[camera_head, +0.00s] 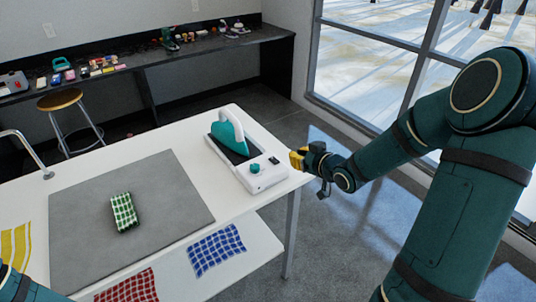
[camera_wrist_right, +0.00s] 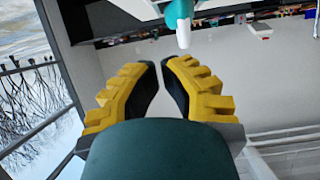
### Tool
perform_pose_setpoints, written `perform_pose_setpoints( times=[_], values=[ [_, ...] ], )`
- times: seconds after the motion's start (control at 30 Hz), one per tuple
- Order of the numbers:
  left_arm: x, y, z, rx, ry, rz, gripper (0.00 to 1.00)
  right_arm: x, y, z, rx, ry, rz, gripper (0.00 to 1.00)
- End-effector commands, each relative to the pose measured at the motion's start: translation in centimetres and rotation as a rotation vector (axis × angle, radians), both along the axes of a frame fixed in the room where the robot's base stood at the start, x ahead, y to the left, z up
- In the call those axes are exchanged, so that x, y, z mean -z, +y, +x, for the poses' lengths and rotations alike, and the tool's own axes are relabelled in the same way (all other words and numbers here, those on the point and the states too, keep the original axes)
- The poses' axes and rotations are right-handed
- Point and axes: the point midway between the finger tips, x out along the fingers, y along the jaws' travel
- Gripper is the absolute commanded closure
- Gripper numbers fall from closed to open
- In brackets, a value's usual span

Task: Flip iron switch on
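The teal and white iron (camera_head: 233,137) rests on a white station (camera_head: 239,172) at the table's right end. The station's front has a teal knob (camera_head: 255,169) and a small black switch (camera_head: 274,160); I cannot tell its setting. My right gripper (camera_head: 297,157), with yellow fingers, is just right of the station, close to the switch and apparently not touching it. In the right wrist view its fingertips (camera_wrist_right: 161,66) nearly meet, with nothing between them. A teal and white part, probably the iron (camera_wrist_right: 181,14), shows at the top there. My left gripper is out of view.
A grey mat (camera_head: 80,215) on the white table bears a folded green checked cloth (camera_head: 124,212). Blue (camera_head: 217,249) and red (camera_head: 130,288) checked cloths lie on a lower surface in front. A stool (camera_head: 61,100) and dark counter (camera_head: 200,47) stand behind. Floor right of the table is clear.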

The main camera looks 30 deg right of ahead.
Motion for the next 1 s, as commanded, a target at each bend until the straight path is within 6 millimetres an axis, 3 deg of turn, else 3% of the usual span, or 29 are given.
perform_pose_setpoints(
  times=[0.2, 0.63, 0.77, 1.0],
  values=[
    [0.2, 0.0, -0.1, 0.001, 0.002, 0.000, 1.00, -0.9, -0.9, -0.2, -0.002, -0.025, -0.028, 1.00],
    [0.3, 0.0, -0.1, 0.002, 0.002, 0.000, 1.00, -0.7, -0.9, 0.2, -0.003, -0.025, -0.028, 1.00],
    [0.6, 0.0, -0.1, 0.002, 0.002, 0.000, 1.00, -0.1, -0.7, 1.6, -0.005, -0.026, -0.028, 1.00],
    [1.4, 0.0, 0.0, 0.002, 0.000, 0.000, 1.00, 1.6, -0.3, 5.9, -0.004, -0.025, -0.026, 1.00]
  ],
)
